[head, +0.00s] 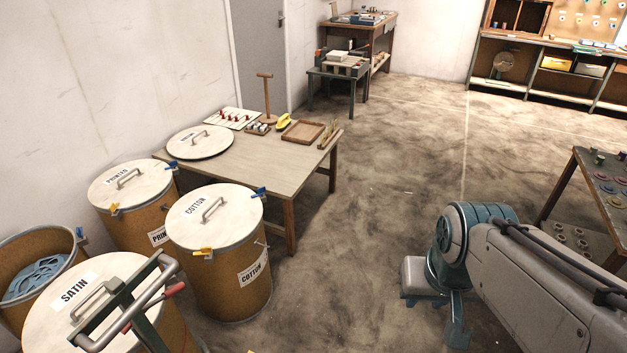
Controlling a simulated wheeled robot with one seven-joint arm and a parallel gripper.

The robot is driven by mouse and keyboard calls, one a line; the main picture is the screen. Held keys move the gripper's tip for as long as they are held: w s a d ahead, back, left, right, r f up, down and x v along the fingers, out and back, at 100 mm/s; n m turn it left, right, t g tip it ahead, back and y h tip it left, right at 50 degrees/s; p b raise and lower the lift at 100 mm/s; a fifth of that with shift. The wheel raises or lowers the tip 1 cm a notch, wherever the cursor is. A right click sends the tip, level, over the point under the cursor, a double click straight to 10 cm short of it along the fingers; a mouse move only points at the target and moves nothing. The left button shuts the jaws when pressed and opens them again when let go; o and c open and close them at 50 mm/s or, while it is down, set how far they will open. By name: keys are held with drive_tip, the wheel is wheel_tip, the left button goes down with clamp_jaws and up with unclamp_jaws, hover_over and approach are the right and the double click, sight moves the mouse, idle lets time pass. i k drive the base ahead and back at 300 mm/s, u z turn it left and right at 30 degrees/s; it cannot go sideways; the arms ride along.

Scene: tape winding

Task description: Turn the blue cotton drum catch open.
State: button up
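The cotton drum (222,290) is a brown drum with a white lid (228,222) marked COTTON and a bar handle on top. Its blue catch (258,193) sits on the rim at the far right, beside the table's near edge. I cannot tell whether the blue catch is turned. My gripper (458,335) hangs low over the floor at the lower right, well away from the drum and touching nothing I can see. Its fingers are too unclear to tell open from shut.
The printed drum (140,229) and satin drum (62,325) stand close by. An open drum (18,262) holds blue material. A bar handle with red grips (135,300) rises before the satin drum. A wooden table (262,172) is behind. Floor between cotton drum and arm is clear.

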sight(261, 191)
drive_tip(key=z, duration=0.4)
drive_tip(key=i, duration=1.9)
drive_tip(key=u, duration=0.8)
drive_tip(key=i, duration=1)
drive_tip(key=u, duration=1.55)
drive_tip(key=i, duration=0.5)
drive_tip(key=u, duration=0.4)
